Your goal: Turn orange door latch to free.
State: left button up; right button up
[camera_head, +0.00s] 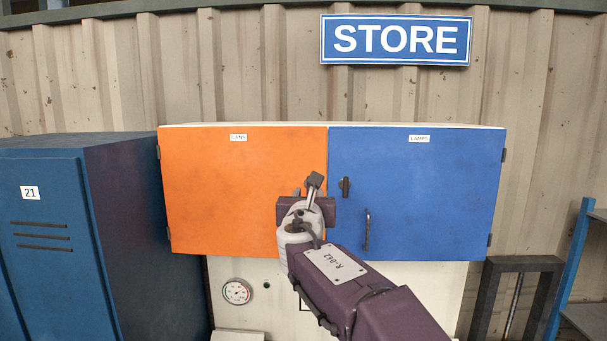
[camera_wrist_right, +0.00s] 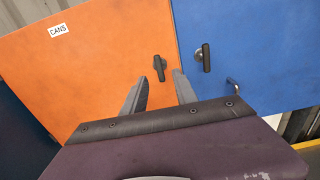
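The orange door (camera_head: 225,185), labelled CANS, is closed on the left of a pale cabinet. Its dark latch (camera_wrist_right: 159,67) shows in the right wrist view near the door's right edge, its handle roughly in line with that edge, so upright. In the head view this latch is mostly hidden behind my right gripper (camera_head: 306,188). In the right wrist view the right gripper (camera_wrist_right: 160,78) is open and empty, its two fingers apart, with the latch seen between and beyond their tips. I see no contact. My left gripper is not in view.
The blue door (camera_head: 430,200), labelled LAMPS, adjoins on the right, closed, with its own upright dark latch (camera_head: 345,187) and a pull handle (camera_head: 367,230). A blue locker (camera_head: 60,240) stands left. A round gauge (camera_head: 237,291) is below the orange door.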

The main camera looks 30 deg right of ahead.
jog(key=p+x, duration=0.1)
jog(key=x, duration=0.3)
jog(key=p+x, duration=0.2)
jog(key=x, duration=0.3)
jog(key=shift+w+a+f, duration=0.2)
jog(key=shift+f, duration=0.05)
jog(key=shift+w+d, duration=0.2)
jog(key=shift+s+r, duration=0.1)
jog(key=shift+s, duration=0.15)
jog(key=shift+w, duration=0.1)
grip_shut()
